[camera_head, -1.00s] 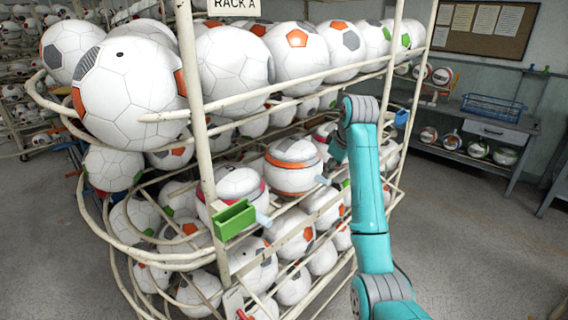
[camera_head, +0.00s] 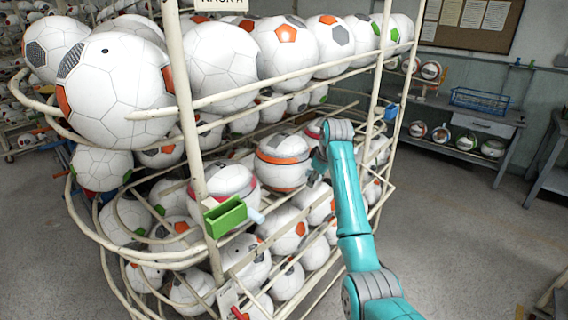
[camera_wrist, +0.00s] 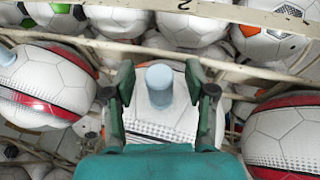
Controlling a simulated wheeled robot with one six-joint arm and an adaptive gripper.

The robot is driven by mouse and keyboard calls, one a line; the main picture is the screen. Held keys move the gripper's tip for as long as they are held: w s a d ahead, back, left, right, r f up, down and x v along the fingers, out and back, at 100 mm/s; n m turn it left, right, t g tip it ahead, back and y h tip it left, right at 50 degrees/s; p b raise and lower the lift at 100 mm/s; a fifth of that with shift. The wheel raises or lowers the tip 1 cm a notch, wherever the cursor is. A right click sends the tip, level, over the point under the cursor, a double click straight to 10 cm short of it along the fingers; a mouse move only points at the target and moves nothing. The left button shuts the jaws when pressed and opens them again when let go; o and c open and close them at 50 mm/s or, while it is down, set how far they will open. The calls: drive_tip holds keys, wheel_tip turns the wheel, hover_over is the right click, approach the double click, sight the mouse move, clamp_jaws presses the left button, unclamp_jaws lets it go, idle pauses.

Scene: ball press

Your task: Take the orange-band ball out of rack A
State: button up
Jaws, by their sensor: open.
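The orange-band ball (camera_head: 281,163), white with a grey patch on top, sits on the middle tier of rack A (camera_head: 186,95). My gripper (camera_head: 318,168) is at its right, front side. In the wrist view, my gripper (camera_wrist: 160,84) is open, with one finger on each side of a pale blue peg (camera_wrist: 159,84). The peg stands out from a white ball (camera_wrist: 152,118) with grey dotting, which by its place appears to be the orange-band ball. Its band does not show there. I cannot tell whether the fingers touch the peg.
Crimson-banded balls flank it in the wrist view, left (camera_wrist: 45,85) and right (camera_wrist: 285,135). A rack rail (camera_wrist: 75,42) crosses beyond the fingers. A green box (camera_head: 225,216) hangs on the rack's front. Open floor (camera_head: 455,235) lies to the right.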

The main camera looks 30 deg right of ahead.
clamp_jaws()
drive_tip(key=shift+r, duration=0.1)
idle(0.3)
